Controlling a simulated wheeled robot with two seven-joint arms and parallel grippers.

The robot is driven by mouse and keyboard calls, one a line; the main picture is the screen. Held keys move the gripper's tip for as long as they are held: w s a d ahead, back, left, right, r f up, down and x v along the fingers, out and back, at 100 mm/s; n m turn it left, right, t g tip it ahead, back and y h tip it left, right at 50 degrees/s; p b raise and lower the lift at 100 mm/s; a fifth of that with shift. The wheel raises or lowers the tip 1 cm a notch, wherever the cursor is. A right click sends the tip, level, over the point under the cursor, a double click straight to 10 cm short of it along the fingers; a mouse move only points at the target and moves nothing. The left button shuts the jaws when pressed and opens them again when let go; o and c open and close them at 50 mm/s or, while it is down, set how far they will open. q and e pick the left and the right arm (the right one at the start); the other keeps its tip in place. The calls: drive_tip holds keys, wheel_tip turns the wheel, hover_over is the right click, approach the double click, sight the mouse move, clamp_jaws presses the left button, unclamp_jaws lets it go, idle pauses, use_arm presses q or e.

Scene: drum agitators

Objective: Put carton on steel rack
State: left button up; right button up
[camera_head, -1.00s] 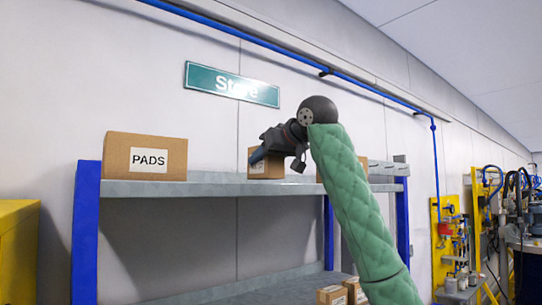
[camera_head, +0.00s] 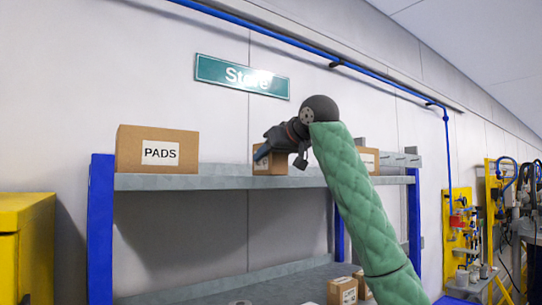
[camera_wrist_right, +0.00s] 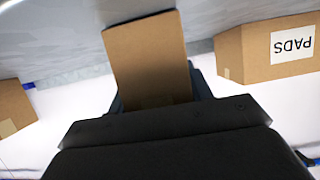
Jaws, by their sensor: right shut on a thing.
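A brown carton (camera_head: 270,166) is at the upper shelf of the steel rack (camera_head: 220,182), which has blue posts. My right gripper (camera_head: 262,152) is shut on this carton, reaching from the right over the shelf. In the right wrist view the carton (camera_wrist_right: 150,60) sits between the jaws, its plain face towards the camera, close to the grey shelf surface. Whether its base touches the shelf is hard to tell. My left gripper is not in view.
A carton labelled PADS (camera_head: 157,150) stands at the shelf's left end. Another carton (camera_head: 369,160) stands to the right, partly behind my arm. Small cartons (camera_head: 343,290) sit on the lower shelf. A yellow cabinet (camera_head: 27,240) is at the left.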

drive_tip(key=o, duration=1.1)
drive_tip(key=shift+o, duration=0.2)
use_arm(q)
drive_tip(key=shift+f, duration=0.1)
use_arm(e)
drive_tip(key=shift+d, duration=0.1)
drive_tip(key=shift+s+d+r+b, duration=0.15)
drive_tip(key=shift+s+d+b, duration=0.15)
drive_tip(key=shift+s+b, duration=0.3)
drive_tip(key=b+v, duration=0.2)
drive_tip(key=v, duration=0.1)
drive_tip(key=shift+s+d+r+b, duration=0.1)
drive_tip(key=shift+s+d+b, duration=0.2)
drive_tip(key=shift+b+v, duration=0.3)
drive_tip(key=shift+v, duration=0.55)
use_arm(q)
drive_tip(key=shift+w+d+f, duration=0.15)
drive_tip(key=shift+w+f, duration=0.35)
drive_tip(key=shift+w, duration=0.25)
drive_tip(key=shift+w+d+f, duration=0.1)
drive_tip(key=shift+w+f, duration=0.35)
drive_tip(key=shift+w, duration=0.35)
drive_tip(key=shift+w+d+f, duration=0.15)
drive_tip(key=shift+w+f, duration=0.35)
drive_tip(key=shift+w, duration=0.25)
use_arm(e)
drive_tip(key=shift+s+d+r, duration=0.2)
drive_tip(key=shift+s+r, duration=0.1)
